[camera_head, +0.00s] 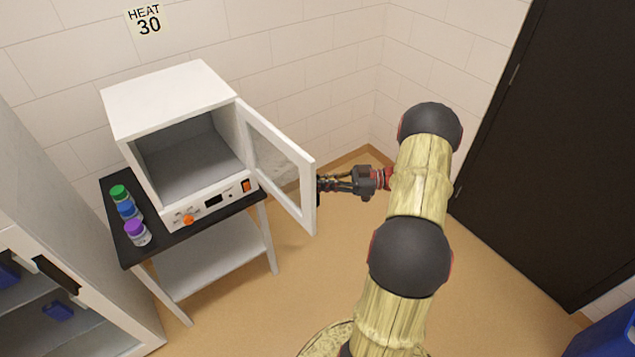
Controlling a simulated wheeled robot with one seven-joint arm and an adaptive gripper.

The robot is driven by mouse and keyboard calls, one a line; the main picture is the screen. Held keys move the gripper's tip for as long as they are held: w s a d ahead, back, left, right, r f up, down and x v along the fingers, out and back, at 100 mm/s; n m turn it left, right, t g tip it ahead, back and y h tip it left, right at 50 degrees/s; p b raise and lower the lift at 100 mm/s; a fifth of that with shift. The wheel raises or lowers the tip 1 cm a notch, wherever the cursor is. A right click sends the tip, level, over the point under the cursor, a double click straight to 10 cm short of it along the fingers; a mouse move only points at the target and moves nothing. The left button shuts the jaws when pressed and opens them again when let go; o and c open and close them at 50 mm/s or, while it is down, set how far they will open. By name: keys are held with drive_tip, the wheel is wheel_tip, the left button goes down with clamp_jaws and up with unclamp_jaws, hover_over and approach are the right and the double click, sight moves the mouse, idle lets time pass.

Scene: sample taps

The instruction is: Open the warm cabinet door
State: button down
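The warm cabinet (170,90) is a white box on a small table, below a wall sign reading "HEAT 30". Its door (308,190), a white frame with a clear pane, is hinged on the cabinet's right side and stands wide open, swung out towards the right. The grey inside shows and looks empty. My gripper (322,185) is at the outer face of the door, near its free edge. The door frame partly hides the fingertips, so I cannot tell whether they are closed on a handle.
The small table (150,252) has a black top. Bottles with green (118,190), blue (126,208) and purple (135,228) caps stand left of the cabinet. A white cabinet with shelves (50,200) is at the left, a dark door (550,150) at the right. The floor below the open door is clear.

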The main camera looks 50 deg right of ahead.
drive_tip(key=shift+d+r, duration=0.15)
drive_tip(key=shift+r, duration=0.15)
drive_tip(key=c, duration=2.2)
unclamp_jaws()
drive_tip(key=shift+w, duration=0.15)
drive_tip(key=shift+c, duration=0.2)
